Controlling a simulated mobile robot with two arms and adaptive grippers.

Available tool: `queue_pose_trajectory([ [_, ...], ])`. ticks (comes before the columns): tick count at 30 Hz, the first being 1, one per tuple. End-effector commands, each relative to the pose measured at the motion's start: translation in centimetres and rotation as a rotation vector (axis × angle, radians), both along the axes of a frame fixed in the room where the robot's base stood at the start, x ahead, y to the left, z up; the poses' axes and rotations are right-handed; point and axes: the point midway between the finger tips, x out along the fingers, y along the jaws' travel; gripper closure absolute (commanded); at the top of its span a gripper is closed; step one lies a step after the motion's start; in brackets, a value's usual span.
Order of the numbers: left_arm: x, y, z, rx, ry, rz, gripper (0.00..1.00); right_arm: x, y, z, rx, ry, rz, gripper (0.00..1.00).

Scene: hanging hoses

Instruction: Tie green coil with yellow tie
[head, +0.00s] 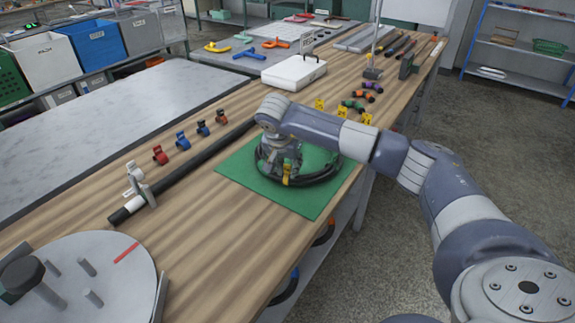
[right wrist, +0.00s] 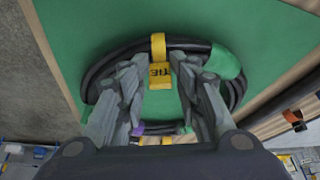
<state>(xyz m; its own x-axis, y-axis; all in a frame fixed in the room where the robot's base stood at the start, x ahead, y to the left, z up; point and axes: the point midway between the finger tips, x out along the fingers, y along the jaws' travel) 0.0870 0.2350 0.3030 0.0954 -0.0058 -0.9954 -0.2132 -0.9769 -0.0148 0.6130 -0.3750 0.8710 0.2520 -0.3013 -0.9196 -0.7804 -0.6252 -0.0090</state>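The coil (head: 322,180) is a ring of black hose lying on a green mat (head: 243,172). In the right wrist view the coil (right wrist: 92,85) shows a green section (right wrist: 223,62) at its upper right. A yellow tie (right wrist: 158,45) goes over the coil's upper part, and its tag reading TIE (right wrist: 160,76) hangs inside the ring. The tie also shows in the head view (head: 287,180). My right gripper (right wrist: 161,68) points down over the coil. Its fingers stand apart on both sides of the tag, with narrow gaps visible. My left gripper is not in view.
Yellow ties (head: 367,119) and other coloured ties (head: 353,105) stand behind the mat. Red and blue clips (head: 182,140) line a long black hose (head: 190,168) on the left. A white case (head: 294,73) stands farther back. A grey disc (head: 85,250) with pegs is front left.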

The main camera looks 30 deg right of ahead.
Motion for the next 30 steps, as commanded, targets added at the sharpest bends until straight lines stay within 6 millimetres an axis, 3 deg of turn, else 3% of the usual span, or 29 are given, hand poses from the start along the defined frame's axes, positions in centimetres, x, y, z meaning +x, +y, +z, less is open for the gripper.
queue_pose_trajectory([
  [1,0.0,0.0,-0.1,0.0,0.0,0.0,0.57,-0.6,0.3,-1.1,0.003,0.025,0.006,0.6],
  [19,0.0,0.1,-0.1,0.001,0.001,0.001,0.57,-0.6,0.4,-0.7,0.003,0.022,0.006,0.6],
  [23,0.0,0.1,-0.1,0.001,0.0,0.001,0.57,-0.8,0.8,0.9,0.003,0.016,0.007,0.6],
  [30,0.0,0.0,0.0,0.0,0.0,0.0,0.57,-1.9,2.3,5.9,0.001,0.009,0.007,0.6],
])
